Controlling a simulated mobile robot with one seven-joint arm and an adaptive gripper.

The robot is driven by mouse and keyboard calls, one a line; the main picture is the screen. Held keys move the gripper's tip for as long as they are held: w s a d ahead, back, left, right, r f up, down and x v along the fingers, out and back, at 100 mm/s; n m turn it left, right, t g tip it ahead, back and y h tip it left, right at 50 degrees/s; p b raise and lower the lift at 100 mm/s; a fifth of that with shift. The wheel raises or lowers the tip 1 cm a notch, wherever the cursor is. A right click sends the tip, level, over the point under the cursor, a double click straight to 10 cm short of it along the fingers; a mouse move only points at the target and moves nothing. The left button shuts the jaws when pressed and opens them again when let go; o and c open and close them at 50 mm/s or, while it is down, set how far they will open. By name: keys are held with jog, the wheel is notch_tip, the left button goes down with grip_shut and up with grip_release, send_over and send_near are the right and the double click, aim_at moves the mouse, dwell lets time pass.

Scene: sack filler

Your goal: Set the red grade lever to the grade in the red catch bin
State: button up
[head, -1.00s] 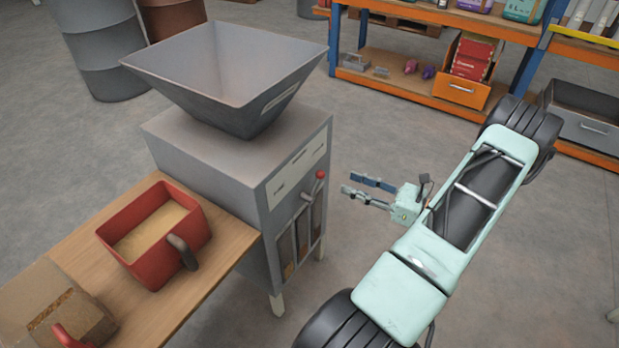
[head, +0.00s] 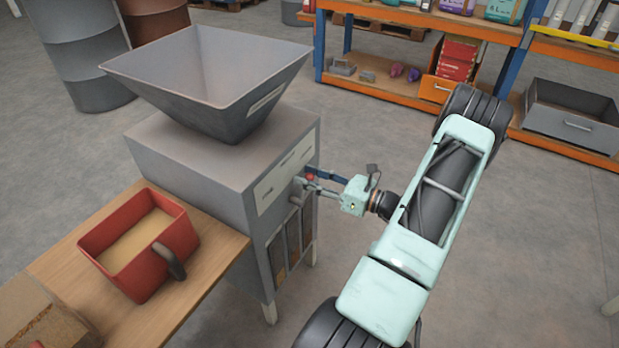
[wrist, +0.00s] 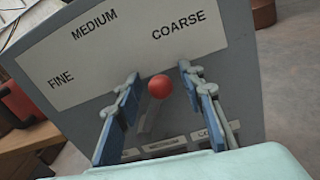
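The red grade lever (wrist: 160,87) has a round red knob and a grey shaft. In the wrist view its knob lies below the gap between MEDIUM and COARSE on the label plate (wrist: 120,45), with FINE at far left. My gripper (wrist: 157,82) is open, one blue-padded finger on each side of the knob, with visible gaps. In the head view my gripper (head: 307,182) is at the machine's front and partly hides the knob (head: 311,177). The red catch bin (head: 168,275) stands on the wooden table, holding pale tan meal (head: 138,240); its grain is too small to judge.
The grey machine (head: 195,155) carries a wide hopper (head: 205,75). Below the lever, sample windows (head: 290,245) have labels, one reading MEDIUM (wrist: 163,145). A cardboard box of brown grain (head: 45,325) is at bottom left. Shelves (head: 400,90) stand behind; floor right of the machine is open.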

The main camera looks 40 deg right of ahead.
aim_at(278, 198)
grip_shut()
dwell(0.3)
dwell(0.3)
jog(key=shift+s+a+r+n+p, duration=0.2)
jog(key=shift+a+r+n, duration=0.15)
jog(key=shift+n, duration=0.4)
jog(key=shift+s+a+r+n+p, duration=0.1)
jog(key=shift+s+a+r+n, duration=0.15)
jog(key=shift+a+n, duration=0.35)
jog(key=a+n, duration=0.1)
jog(key=n, duration=0.1)
jog(key=a+n, duration=0.1)
jog(key=n, duration=0.1)
jog(key=shift+s+r, duration=0.2)
jog(key=shift+s, duration=0.2)
jog(key=a+n, duration=0.1)
jog(key=n+b, duration=0.1)
jog(key=n, duration=0.1)
jog(key=s+a+n+b, duration=0.1)
jog(key=shift+a+f, duration=0.3)
jog(key=shift+a, duration=0.05)
jog(key=shift+s+a+f+n+h+b, duration=0.15)
jog(key=shift+s+a+f+n+b, duration=0.2)
jog(key=shift+n+b, duration=0.4)
jog(key=shift+s+a+f+n+h+b, duration=0.1)
jog(key=shift+a+n+b, duration=0.4)
jog(key=shift+n+b, duration=0.3)
jog(key=shift+s+a+f+n+h+b, duration=0.2)
jog(key=shift+a+n+b, duration=0.3)
jog(key=shift+n, duration=0.4)
